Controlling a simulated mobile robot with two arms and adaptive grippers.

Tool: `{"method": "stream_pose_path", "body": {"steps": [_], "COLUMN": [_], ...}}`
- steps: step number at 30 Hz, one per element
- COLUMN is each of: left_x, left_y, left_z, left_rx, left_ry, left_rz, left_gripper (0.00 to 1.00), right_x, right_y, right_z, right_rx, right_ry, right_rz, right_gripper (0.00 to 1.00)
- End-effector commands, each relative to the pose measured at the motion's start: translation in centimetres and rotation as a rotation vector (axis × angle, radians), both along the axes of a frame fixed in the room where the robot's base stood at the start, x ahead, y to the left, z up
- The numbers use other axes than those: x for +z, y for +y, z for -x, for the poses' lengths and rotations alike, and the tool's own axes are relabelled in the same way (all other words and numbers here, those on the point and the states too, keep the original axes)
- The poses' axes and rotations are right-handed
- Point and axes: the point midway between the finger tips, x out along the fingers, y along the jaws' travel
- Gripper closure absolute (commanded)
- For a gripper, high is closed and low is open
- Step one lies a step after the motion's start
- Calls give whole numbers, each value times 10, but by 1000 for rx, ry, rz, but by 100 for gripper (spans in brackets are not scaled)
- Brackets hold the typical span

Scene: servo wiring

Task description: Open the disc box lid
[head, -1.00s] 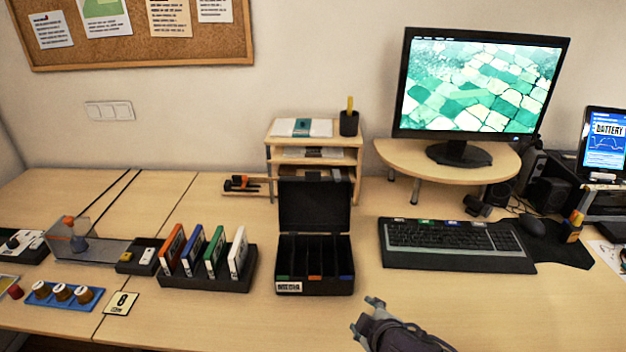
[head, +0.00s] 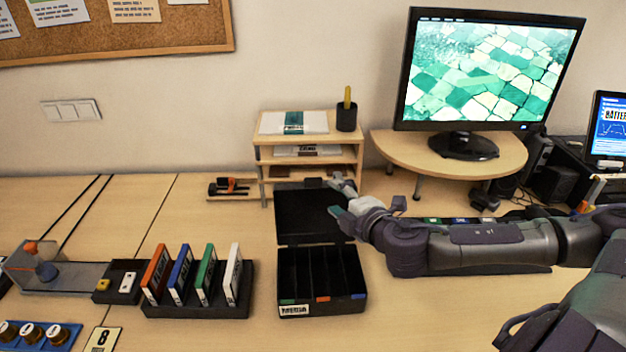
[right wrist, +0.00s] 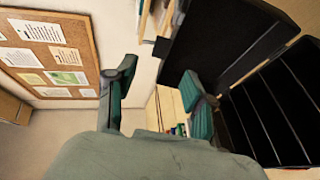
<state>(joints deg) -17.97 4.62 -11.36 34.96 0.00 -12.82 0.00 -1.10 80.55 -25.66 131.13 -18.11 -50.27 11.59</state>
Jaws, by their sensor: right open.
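The black disc box (head: 320,283) stands on the desk with its lid (head: 303,216) raised and leaning back. Its slots look empty, with green, orange and blue tabs along the front edge. My right gripper (head: 340,197) is open at the right side of the raised lid. In the right wrist view, the gripper's two fingers (right wrist: 160,95) are spread apart, with the lid (right wrist: 215,40) and the slotted box (right wrist: 275,110) at the right. I cannot tell whether a finger touches the lid. My left gripper is not in view.
A rack of colored disc cases (head: 195,303) stands left of the box. A wooden shelf (head: 262,150) is behind the lid. A monitor (head: 487,80) is on a stand at the back right. My right arm covers most of the keyboard. Bare desk lies in front of the box.

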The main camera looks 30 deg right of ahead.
Motion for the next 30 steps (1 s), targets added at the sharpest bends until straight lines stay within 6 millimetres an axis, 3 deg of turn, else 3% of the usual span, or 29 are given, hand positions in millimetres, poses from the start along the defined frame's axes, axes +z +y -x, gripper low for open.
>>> {"method": "stream_pose_path", "body": {"steps": [1,4,12,15,21,29,30], "left_x": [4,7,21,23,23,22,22], "left_y": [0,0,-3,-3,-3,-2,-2], "left_z": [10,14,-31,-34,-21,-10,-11], "left_rx": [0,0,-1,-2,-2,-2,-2], "left_ry": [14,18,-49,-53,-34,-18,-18], "left_rz": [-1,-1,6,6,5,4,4], "left_gripper": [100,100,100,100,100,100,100], "right_x": [1,-4,-17,-21,-25,-26,-26], "right_y": [-2,-2,-8,-10,-10,-11,-11], "right_z": [-11,-30,-81,-93,-105,-106,-106], "right_rx": [-6,-2,-2,-3,0,-1,-1], "right_ry": [-5,-5,-2,-1,1,1,1], "right_rz": [-6,-8,-3,-2,0,0,0], "right_gripper": [47,47,47,47,47,47,52]}}
